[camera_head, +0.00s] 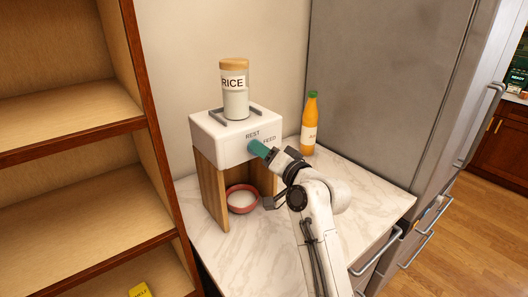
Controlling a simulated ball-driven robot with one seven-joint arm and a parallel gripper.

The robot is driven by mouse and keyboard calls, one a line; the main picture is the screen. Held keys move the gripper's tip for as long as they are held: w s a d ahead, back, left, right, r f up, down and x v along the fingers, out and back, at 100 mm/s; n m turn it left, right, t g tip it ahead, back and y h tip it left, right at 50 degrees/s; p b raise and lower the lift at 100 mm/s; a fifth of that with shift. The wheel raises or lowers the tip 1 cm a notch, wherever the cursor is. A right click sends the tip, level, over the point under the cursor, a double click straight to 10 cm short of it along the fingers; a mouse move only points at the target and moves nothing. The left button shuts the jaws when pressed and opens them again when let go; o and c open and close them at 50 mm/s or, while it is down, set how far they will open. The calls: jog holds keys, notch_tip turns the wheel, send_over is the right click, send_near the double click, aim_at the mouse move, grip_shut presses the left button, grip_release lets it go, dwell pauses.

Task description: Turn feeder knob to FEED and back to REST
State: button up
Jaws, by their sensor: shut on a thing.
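The feeder (210,138) is a white box on wooden side panels, with the words REST and FEED on its front face. A teal knob (257,147) sticks out of that face, below REST and left of FEED. My gripper (266,152) comes from the lower right and is shut on the knob. The fingertips are small in this view, and the knob's exact angle is hard to read. A jar labelled RICE (236,100) stands upright on top of the feeder. A reddish bowl (229,205) with white contents sits under it, between the side panels.
An orange bottle with a green cap (311,125) stands right of the feeder, close behind my arm. The marble counter (365,205) is clear at the right. A wooden shelf (150,120) is at left, a steel fridge (395,90) at right.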

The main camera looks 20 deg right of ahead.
jog(key=o, duration=1.1)
jog(key=shift+c, duration=0.2)
jog(key=b+v, duration=0.2)
jog(key=v, duration=0.8)
jog(key=shift+s+d+b, duration=0.15)
jog(key=shift+s+b, duration=0.2)
